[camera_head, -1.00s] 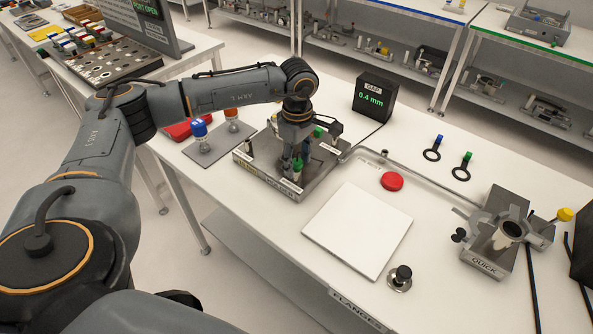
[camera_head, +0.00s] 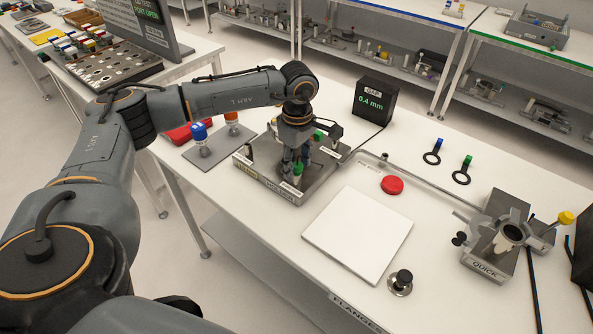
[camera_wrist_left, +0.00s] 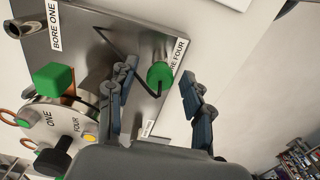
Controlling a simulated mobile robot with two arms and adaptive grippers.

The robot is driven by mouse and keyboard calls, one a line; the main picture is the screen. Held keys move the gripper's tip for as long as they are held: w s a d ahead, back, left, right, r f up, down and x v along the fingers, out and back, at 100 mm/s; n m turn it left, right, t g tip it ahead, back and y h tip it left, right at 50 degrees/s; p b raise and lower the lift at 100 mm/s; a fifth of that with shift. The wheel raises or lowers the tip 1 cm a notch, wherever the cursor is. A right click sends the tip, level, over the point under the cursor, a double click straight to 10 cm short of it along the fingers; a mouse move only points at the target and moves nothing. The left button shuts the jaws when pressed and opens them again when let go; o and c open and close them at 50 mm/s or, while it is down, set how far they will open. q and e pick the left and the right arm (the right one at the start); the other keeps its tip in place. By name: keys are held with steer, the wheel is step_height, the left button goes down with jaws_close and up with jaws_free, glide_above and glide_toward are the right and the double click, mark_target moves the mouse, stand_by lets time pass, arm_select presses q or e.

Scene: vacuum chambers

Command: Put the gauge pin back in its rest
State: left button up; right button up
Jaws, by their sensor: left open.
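A green-topped pin (camera_head: 297,168) stands at the front of the steel bore block (camera_head: 262,177). In the left wrist view its round green head (camera_wrist_left: 160,75) is beside the BORE FOUR label. I cannot tell how deep its shaft sits. My left gripper (camera_head: 296,161) is right above the block at this pin. In the wrist view its two fingers (camera_wrist_left: 158,92) are open, one on each side of the green head, with visible gaps. A blue-topped piece (camera_head: 199,130) and an orange-topped piece (camera_head: 232,117) stand on a grey plate (camera_head: 206,152). My right gripper is out of view.
A green block (camera_wrist_left: 53,79) and a round dial part (camera_wrist_left: 55,120) are on the bore block. A gap display (camera_head: 375,100) reads 0.4 mm. A white pad (camera_head: 358,233), red button (camera_head: 392,185) and QUICK fixture (camera_head: 495,245) lie to the right. The pad is clear.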

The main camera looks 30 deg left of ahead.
mark_target(297, 164)
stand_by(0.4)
arm_select(q)
jaws_close()
steer(key=shift+r, duration=0.1)
steer(key=shift+r+p, duration=1.7)
steer(key=shift+r, duration=1.2)
steer(key=shift+r+p, duration=0.35)
steer(key=shift+r, duration=0.4)
